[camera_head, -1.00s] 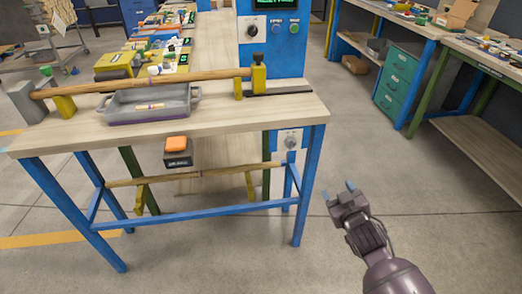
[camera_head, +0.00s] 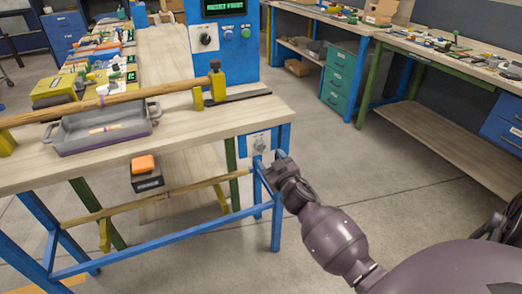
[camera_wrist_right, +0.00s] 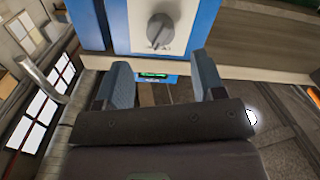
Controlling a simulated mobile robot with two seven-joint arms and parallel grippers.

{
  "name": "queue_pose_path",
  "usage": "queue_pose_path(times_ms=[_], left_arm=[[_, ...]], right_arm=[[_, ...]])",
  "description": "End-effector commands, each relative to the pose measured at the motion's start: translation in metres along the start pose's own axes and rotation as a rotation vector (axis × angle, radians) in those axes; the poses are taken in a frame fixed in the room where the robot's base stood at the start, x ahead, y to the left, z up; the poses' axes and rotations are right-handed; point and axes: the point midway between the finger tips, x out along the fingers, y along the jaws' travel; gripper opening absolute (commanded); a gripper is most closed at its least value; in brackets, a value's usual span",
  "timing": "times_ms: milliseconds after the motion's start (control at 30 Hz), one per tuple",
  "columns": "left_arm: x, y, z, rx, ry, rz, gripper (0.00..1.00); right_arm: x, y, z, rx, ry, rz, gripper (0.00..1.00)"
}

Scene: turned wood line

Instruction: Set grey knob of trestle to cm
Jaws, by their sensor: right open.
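The grey knob (camera_head: 260,144) sits on a pale plate (camera_head: 251,151) at the right end of the wooden-topped trestle (camera_head: 230,118), just below the top. In the right wrist view the knob (camera_wrist_right: 160,30) shows face on, with small marks under it on the pale plate (camera_wrist_right: 180,12); I cannot read them or the setting. My right gripper (camera_head: 276,162) is just below and right of the knob in the head view. In the right wrist view its two fingers (camera_wrist_right: 163,78) are apart with nothing between them, and the knob is beyond them. My left gripper is out of view.
A long turned wooden rod (camera_head: 120,98) lies across the trestle in yellow supports, behind a grey tray (camera_head: 66,143). A blue control cabinet (camera_head: 225,66) with a black dial (camera_head: 206,39) stands behind. An orange-topped box (camera_head: 146,174) is below. The floor to the right is clear.

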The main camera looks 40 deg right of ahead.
Motion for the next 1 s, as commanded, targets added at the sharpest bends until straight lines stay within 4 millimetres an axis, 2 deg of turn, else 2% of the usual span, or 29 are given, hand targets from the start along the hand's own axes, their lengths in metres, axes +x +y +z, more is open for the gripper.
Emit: queue_pose_path(times_ms=[200, 400, 833, 1000], left_arm=[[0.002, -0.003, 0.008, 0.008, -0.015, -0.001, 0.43], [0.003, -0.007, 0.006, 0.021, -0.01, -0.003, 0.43], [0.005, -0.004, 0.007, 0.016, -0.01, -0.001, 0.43], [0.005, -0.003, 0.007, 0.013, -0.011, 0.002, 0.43]], right_arm=[[0.036, -0.001, 0.003, -0.001, -0.003, -0.001, 0.63], [0.056, -0.001, 0.003, -0.001, -0.003, -0.001, 0.63], [0.064, 0.0, 0.0, 0.0, -0.001, 0.0, 0.63], [0.064, 0.0, 0.0, 0.0, -0.001, 0.0, 0.38]])
